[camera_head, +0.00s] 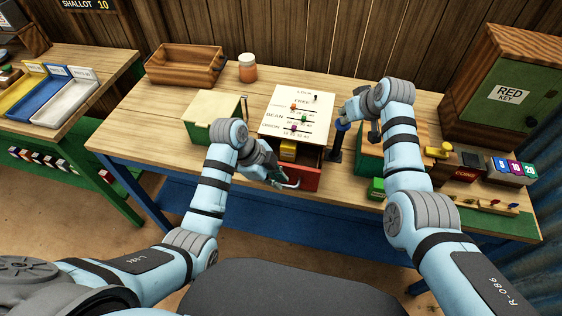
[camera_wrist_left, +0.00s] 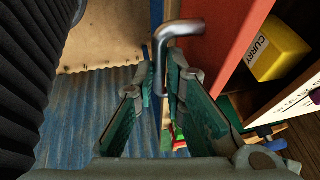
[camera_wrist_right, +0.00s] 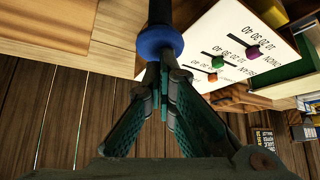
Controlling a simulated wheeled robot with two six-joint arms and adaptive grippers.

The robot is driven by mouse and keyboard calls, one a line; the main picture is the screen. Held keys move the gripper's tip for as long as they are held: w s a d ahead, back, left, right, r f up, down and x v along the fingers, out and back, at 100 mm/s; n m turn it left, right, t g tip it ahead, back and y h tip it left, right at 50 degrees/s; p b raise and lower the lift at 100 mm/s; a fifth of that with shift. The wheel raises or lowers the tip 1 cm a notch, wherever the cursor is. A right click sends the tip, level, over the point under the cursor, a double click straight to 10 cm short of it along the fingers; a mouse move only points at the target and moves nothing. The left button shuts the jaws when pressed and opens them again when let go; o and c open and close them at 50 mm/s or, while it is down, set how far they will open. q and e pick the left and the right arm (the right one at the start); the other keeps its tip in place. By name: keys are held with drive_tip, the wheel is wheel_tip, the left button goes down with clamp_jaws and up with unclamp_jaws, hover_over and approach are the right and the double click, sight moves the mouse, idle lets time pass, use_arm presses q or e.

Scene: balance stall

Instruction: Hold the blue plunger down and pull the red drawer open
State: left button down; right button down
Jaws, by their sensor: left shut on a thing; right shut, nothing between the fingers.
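The red drawer (camera_head: 306,178) stands out from the front of the white-topped cabinet (camera_head: 297,112), with a yellow CURRY box inside; its red front (camera_wrist_left: 232,40) and the box (camera_wrist_left: 278,48) show in the left wrist view. My left gripper (camera_head: 290,183) is shut on the drawer's metal handle (camera_wrist_left: 182,30). The blue plunger (camera_wrist_right: 160,42) is a blue cap on a black shaft, standing right of the cabinet. My right gripper (camera_wrist_right: 163,74) is shut and empty, its fingertips at the blue cap, seemingly touching it. How far the plunger is down I cannot tell.
The cabinet top carries sliders with coloured knobs. A green box (camera_head: 212,130) stands to its left, a wooden crate (camera_head: 186,64) and orange jar (camera_head: 247,68) behind. A small green box (camera_head: 376,188) sits near the front edge.

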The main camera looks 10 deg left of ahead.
use_arm(q)
drive_tip(key=s, duration=0.3)
drive_tip(key=shift+s, duration=0.4)
drive_tip(key=c, duration=1.9)
unclamp_jaws()
drive_tip(key=shift+w, duration=0.1)
